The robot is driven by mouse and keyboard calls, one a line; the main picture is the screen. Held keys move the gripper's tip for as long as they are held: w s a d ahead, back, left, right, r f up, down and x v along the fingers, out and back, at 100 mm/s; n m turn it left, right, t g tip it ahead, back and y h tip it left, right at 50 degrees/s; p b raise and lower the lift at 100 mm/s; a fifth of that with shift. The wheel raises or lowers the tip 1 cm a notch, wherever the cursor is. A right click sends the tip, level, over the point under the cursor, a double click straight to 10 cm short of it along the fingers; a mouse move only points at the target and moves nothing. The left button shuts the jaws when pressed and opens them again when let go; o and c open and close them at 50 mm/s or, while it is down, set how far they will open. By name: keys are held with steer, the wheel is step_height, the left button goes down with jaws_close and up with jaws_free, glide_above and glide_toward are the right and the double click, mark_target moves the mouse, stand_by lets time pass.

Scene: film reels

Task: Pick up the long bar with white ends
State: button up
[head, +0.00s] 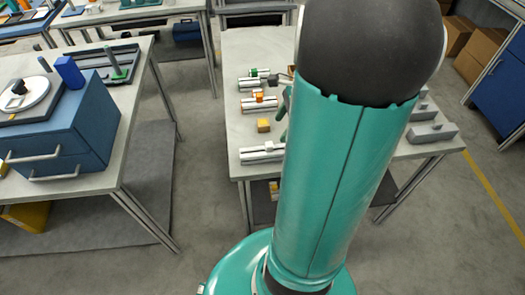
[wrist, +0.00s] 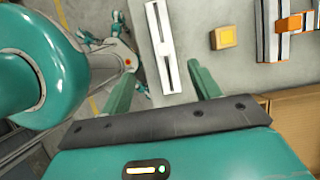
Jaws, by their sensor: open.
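A long bar with white sides and ends and a dark lengthwise strip (wrist: 160,40) lies on the pale table in the wrist view. In the head view the nearest pale bar (head: 260,156), with a small white block on it, appears to be this one; its right part is hidden by my arm. My gripper (wrist: 161,68) is open in the wrist view, with its green fingers well apart. The bar shows between and beyond the fingertips, and nothing is held. I cannot tell the height of the fingers above it. In the head view my arm hides most of the gripper.
A yellow block (head: 264,125) lies beside the bar. A bar with an orange block (head: 258,97) and one with a green block (head: 254,72) lie farther back. Grey blocks (head: 432,132) stand at the table's right. A blue drawer cabinet (head: 62,135) stands on the left table.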

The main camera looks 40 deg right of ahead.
mark_target(270, 144)
steer(key=x, duration=0.7)
steer(key=shift+w+d+f, duration=0.15)
steer(key=shift+d+f, duration=0.05)
steer(key=shift+f, duration=0.1)
steer(key=shift+a+f, duration=0.1)
steer(key=shift+f, duration=0.05)
steer(key=x, duration=0.3)
steer(key=shift+f, duration=0.35)
steer(key=shift+a+f, duration=0.15)
steer(key=shift+f, duration=0.2)
steer(key=shift+w+f, duration=0.25)
steer(key=shift+a, duration=0.1)
steer(key=c, duration=1.2)
